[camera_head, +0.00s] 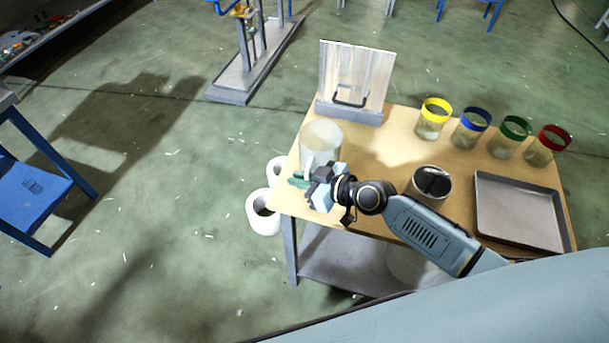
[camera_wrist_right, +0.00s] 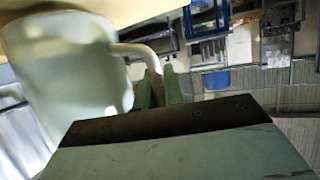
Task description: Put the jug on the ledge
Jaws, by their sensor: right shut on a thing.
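The jug (camera_head: 321,138) is a pale, frosted cylinder at the table's left corner. It also fills the left of the right wrist view (camera_wrist_right: 70,75), with its curved handle (camera_wrist_right: 137,52) reaching between the green fingers. My right gripper (camera_head: 303,178) is at the near side of the jug, shut on the handle; its fingers also show in the right wrist view (camera_wrist_right: 160,88). I cannot tell whether the jug touches the table. A grey ledge-like base (camera_head: 349,113) runs under an upright pale board with a dark handle (camera_head: 350,97) at the back left. My left gripper is not in view.
Several jars with coloured rims, including a yellow-rimmed one (camera_head: 432,122), stand along the back right. A dark-filled container (camera_head: 430,186) and a grey tray (camera_head: 520,212) are near my right arm. The wooden tabletop (camera_head: 395,145) is clear in the middle.

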